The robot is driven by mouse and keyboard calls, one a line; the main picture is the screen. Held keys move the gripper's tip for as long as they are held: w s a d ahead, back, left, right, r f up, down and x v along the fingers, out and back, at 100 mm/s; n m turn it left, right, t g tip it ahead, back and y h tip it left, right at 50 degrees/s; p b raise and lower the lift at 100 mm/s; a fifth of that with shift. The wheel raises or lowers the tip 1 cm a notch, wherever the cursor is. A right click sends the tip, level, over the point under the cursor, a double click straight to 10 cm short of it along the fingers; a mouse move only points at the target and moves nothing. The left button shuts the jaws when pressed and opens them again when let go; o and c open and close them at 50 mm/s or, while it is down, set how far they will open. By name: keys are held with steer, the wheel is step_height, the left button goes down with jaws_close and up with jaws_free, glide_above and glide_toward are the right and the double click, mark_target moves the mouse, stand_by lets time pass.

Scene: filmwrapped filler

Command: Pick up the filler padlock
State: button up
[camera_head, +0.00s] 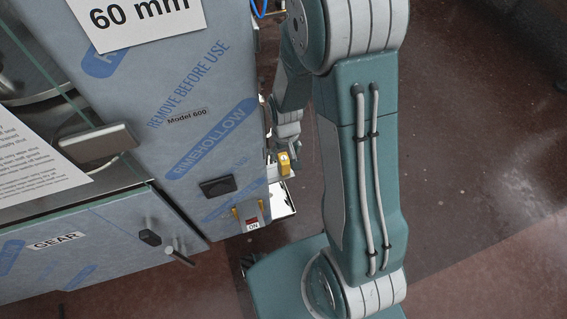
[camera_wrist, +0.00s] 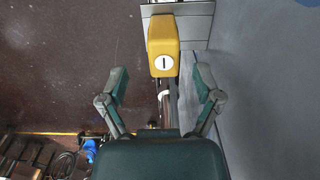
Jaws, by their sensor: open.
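The filler padlock is a yellow block with a white label marked with a black "1". In the wrist view the padlock (camera_wrist: 163,50) is at the top centre, ahead of my gripper (camera_wrist: 161,85) and between the lines of its two fingers. In the head view the padlock (camera_head: 285,163) is small, at the right side of the film-wrapped machine (camera_head: 200,110). My gripper is open, with one finger on each side and nothing between the tips.
A grey bracket (camera_wrist: 195,25) is behind the padlock. The machine's blue side wall (camera_wrist: 265,90) runs close along my gripper's right in the wrist view. Cables and tools (camera_wrist: 45,155) lie at the lower left. Open brown floor (camera_head: 480,190) is right of my arm.

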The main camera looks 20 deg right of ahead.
mark_target(284, 158)
steer(key=shift+a+f, duration=0.2)
steer(key=shift+f, duration=2.1)
jaws_close()
